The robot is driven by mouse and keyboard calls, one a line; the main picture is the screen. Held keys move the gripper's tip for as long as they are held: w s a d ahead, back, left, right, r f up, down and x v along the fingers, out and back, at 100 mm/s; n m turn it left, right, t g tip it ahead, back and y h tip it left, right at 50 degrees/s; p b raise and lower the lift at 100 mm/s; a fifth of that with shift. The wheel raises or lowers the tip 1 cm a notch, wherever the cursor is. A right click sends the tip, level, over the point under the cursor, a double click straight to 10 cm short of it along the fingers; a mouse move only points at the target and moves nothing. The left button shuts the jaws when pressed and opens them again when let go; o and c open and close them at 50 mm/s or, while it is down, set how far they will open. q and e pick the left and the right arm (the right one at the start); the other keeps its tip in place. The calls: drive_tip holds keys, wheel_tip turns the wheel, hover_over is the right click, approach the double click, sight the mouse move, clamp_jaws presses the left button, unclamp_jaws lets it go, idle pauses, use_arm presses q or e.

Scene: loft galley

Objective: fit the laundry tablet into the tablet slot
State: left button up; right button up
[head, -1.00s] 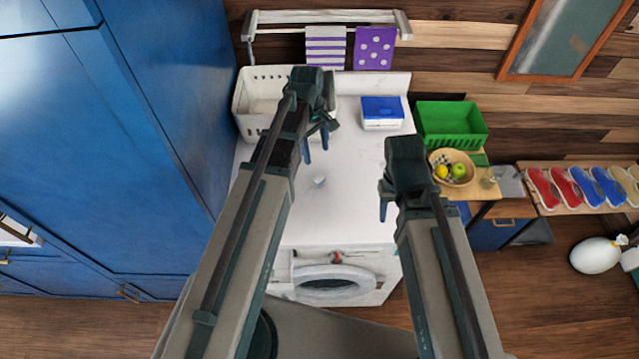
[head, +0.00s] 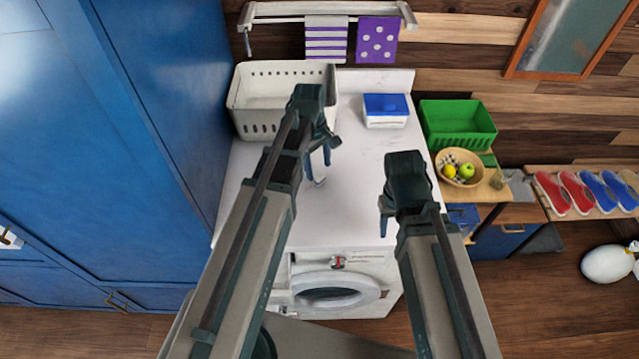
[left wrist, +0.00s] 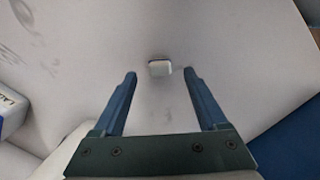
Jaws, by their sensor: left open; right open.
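The laundry tablet (left wrist: 160,68) is a small pale block lying on the white worktop. In the left wrist view it lies just beyond and between the two fingertips, with a gap to each. My left gripper (head: 318,172) is open and empty above the worktop; it also shows in the left wrist view (left wrist: 158,75). In the head view the tablet (head: 320,182) is partly hidden by its fingers. My right gripper (head: 384,224) is open and empty over the worktop's right edge. The washing machine (head: 352,262) stands below; I cannot make out the tablet slot.
A white laundry basket (head: 250,120) stands at the worktop's back left, and a blue-lidded white box (head: 385,110) at the back right. A green crate (head: 458,125) and a fruit bowl (head: 449,178) stand to the right. A tall blue cabinet (head: 160,120) bounds the left.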

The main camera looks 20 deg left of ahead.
sight(320, 180)
use_arm(q)
wheel_tip(320, 180, down, 3)
drive_tip(key=shift+d+r+b, duration=0.1)
drive_tip(key=shift+d+b, duration=0.05)
drive_tip(key=shift+b, duration=0.8)
use_arm(e)
wheel_tip(320, 180, down, 3)
drive_tip(key=shift+r, duration=0.1)
use_arm(q)
clamp_jaws()
